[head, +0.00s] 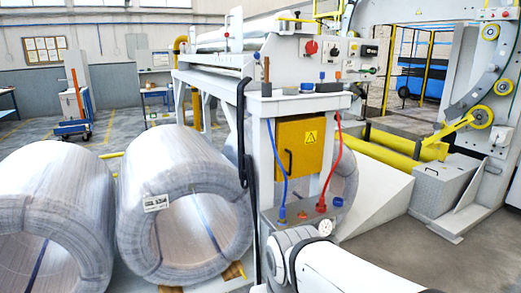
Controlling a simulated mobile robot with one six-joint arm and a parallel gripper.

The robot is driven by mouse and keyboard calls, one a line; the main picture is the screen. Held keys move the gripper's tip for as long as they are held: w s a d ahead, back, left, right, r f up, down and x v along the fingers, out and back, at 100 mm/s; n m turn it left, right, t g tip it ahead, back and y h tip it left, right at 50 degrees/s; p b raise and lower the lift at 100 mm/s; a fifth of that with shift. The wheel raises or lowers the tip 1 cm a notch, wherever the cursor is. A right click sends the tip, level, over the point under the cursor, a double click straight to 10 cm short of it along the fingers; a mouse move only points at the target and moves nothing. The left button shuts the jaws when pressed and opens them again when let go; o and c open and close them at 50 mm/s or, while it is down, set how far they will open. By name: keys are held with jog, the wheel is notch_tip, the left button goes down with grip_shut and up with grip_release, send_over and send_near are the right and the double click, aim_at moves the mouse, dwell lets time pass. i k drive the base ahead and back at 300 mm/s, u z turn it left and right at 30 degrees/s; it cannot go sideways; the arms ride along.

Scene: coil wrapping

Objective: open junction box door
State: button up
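The junction box (302,150) is an orange-yellow box on the white machine stand, right of the picture's middle in the head view. Its door looks shut. A black upright handle (288,161) is on the left side of the door, and a yellow warning triangle (310,138) is near its upper right. A blue cable (279,165) passes close to the box's left side and a red cable (336,160) passes to its right. My arm shows at the bottom, below and in front of the box. My gripper is not in view.
The cables run down to blue and red connectors on a grey ledge (304,216) below the box. Large wrapped coils (185,205) stand to the left. A white sloping panel (375,195) and yellow rollers (395,155) are to the right.

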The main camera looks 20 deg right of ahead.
aim_at(301, 144)
jog(key=k, duration=0.6)
jog(key=z, duration=0.35)
jog(key=i, duration=0.5)
jog(key=z, duration=0.7)
jog(key=i, duration=0.95)
jog(key=u, duration=0.25)
